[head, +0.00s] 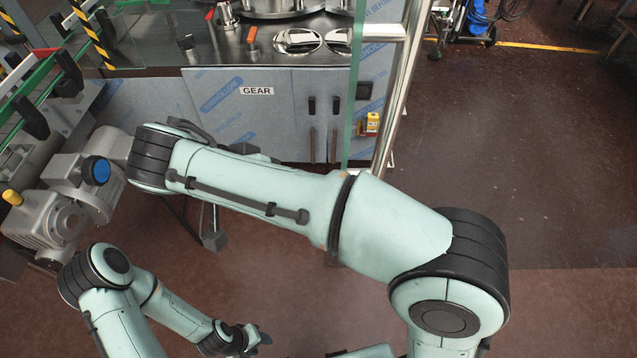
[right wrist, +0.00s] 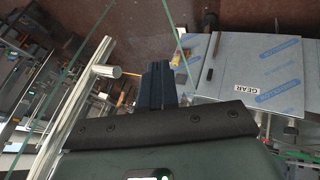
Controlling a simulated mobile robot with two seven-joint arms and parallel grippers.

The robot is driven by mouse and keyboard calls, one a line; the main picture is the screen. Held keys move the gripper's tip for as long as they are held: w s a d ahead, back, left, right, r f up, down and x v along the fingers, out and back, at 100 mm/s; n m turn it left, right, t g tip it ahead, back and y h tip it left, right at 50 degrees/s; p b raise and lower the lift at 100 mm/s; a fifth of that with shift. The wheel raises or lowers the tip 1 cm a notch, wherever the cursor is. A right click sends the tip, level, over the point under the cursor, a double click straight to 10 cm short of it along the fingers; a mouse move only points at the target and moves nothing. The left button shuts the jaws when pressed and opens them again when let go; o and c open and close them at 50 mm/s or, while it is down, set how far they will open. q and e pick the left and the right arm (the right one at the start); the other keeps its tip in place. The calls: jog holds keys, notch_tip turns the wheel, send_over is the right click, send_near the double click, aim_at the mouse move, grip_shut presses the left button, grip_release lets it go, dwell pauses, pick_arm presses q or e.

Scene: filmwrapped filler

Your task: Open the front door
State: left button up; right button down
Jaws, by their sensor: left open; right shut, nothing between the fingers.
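The front door is a clear glass panel with a green edge (head: 355,85), carrying a long metal bar handle (head: 402,75) on a short standoff. The handle also shows in the right wrist view (right wrist: 72,118), left of my right gripper (right wrist: 158,70). That gripper's dark fingers are together and empty, apart from the bar in the picture; the depth between them is unclear. In the head view my right arm crosses the middle, and its gripper cannot be made out. My left gripper (head: 262,338) is low at the bottom, open and empty, far from the handle.
Behind the glass stands a steel cabinet (head: 235,105) marked GEAR, with dark handles and a small yellow box (head: 373,122). A grey motor (head: 45,220) and a green-edged frame are at left. The brown floor (head: 560,150) at right is open.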

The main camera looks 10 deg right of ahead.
pick_arm(q)
jog(key=shift+s+f, duration=0.35)
jog(key=shift+f, duration=0.1)
pick_arm(e)
jog(key=d+f, duration=0.5)
jog(key=d, duration=0.2)
jog(key=shift+w+d+f, duration=0.25)
jog(key=shift+w+d, duration=0.05)
jog(key=shift+w, duration=0.1)
pick_arm(q)
jog(key=shift+g, duration=0.3)
jog(key=s+f+b, duration=0.1)
jog(key=f+b, duration=0.1)
jog(key=s+f+b, duration=0.2)
jog(key=shift+s+f, duration=0.2)
jog(key=shift+f, duration=0.05)
pick_arm(e)
jog(key=s+d+n, duration=0.1)
jog(key=s+d, duration=0.1)
jog(key=d, duration=1.4)
jog(key=shift+s+d+n+t+y, duration=0.3)
jog(key=shift+s+d+t, duration=0.05)
jog(key=shift+s+t, duration=0.05)
pick_arm(q)
jog(key=shift+a, duration=0.1)
pick_arm(e)
jog(key=shift+w+a, duration=0.1)
jog(key=shift+a, duration=0.05)
